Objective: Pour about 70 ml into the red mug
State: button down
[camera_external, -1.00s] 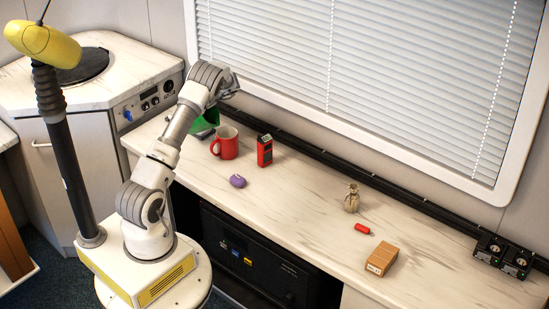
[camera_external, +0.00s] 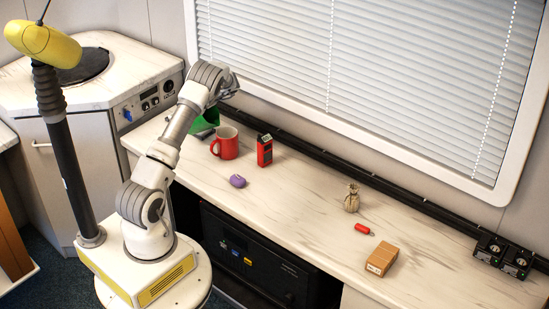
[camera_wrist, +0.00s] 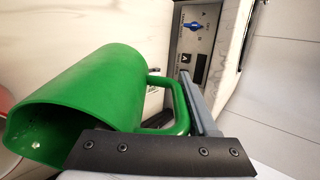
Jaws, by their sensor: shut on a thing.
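The red mug (camera_external: 225,144) stands upright on the counter, its handle toward the left. A green jug (camera_external: 207,121) is held above the counter just left of and behind it, partly hidden by my arm. In the wrist view the jug (camera_wrist: 90,98) lies tilted with its mouth toward the lower left, and pale specks show inside the mouth. My gripper (camera_wrist: 195,110) is shut on the jug's handle. A sliver of red and a pale rim at the left edge of the wrist view seem to be the mug (camera_wrist: 4,100). Its liquid level is hidden.
A red and black device (camera_external: 264,150) stands right of the mug. A purple object (camera_external: 238,181) lies in front. A small sack (camera_external: 352,198), red tag (camera_external: 363,229) and cardboard box (camera_external: 381,260) lie farther right. A black rail (camera_external: 330,157) runs below the window blind (camera_external: 370,80).

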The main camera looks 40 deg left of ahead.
jog(key=shift+a, duration=0.1)
jog(key=f+h+p, duration=0.1)
jog(key=a+f+h+p, duration=0.1)
jog(key=f+h+p, duration=0.1)
jog(key=shift+s+a+f+t, duration=0.1)
jog(key=shift+s+a+t, duration=0.1)
jog(key=shift+t, duration=0.2)
jog(key=shift+s+a+f+t+h+p, duration=0.1)
jog(key=shift+a+f+t+h+p, duration=0.35)
jog(key=shift+h, duration=0.7)
jog(key=shift+s+a+f+t+h+p, duration=0.15)
jog(key=shift+a+f+h+p, duration=0.45)
jog(key=shift+h, duration=0.5)
jog(key=shift+s+a+f+t+h+p, duration=0.1)
jog(key=shift+a+f+t+h+p, duration=0.25)
jog(key=shift+a+f+h, duration=0.6)
jog(key=shift+d+r+h, duration=0.2)
jog(key=shift+r+h, duration=0.1)
jog(key=shift+r, duration=0.05)
